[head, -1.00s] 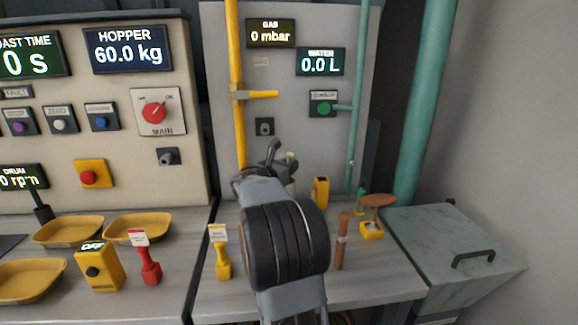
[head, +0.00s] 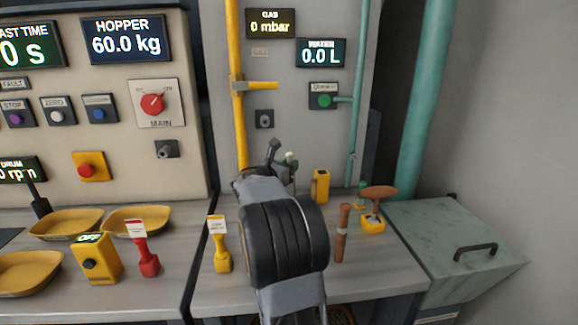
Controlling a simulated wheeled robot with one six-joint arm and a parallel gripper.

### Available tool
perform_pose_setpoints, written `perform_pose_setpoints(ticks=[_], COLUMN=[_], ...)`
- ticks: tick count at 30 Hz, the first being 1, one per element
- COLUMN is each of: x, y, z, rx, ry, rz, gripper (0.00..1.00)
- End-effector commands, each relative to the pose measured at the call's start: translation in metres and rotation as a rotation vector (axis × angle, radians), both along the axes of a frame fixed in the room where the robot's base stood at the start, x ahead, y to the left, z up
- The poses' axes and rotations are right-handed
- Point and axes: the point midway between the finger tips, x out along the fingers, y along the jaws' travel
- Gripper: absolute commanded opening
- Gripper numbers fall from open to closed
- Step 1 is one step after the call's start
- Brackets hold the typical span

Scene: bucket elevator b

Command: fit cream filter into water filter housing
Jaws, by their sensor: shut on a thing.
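My arm reaches away from me over the right counter, and its dark wrist blocks the view. My gripper (head: 274,156) is at the far end, near the back panel. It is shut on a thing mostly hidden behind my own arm. I cannot clearly make out the cream filter or the water filter housing.
A yellow block (head: 320,186), a brown-handled tool (head: 342,233) and a brown-topped tool in a yellow holder (head: 372,222) stand right of my arm. A yellow tagged piece (head: 221,250) stands left. A greenish lidded box (head: 455,245) adjoins the counter. A yellow pipe (head: 237,90) runs up the panel.

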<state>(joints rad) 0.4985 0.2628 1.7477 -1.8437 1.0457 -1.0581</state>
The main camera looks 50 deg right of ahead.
Motion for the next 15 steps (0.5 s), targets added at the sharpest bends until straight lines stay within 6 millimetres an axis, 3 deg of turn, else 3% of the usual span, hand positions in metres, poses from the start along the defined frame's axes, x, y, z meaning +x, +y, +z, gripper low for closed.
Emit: perform_pose_setpoints(ticks=[7, 8, 15], x=[0.0, 0.0, -0.0001], y=[0.0, 0.0, -0.0001], z=[-0.0066, -0.0064, -0.0064], rx=[-0.001, -0.001, 0.001], ry=[0.0, 0.0, 0.001], rz=[0.0, 0.0, 0.0], gripper=[0.0, 0.21, 0.44])
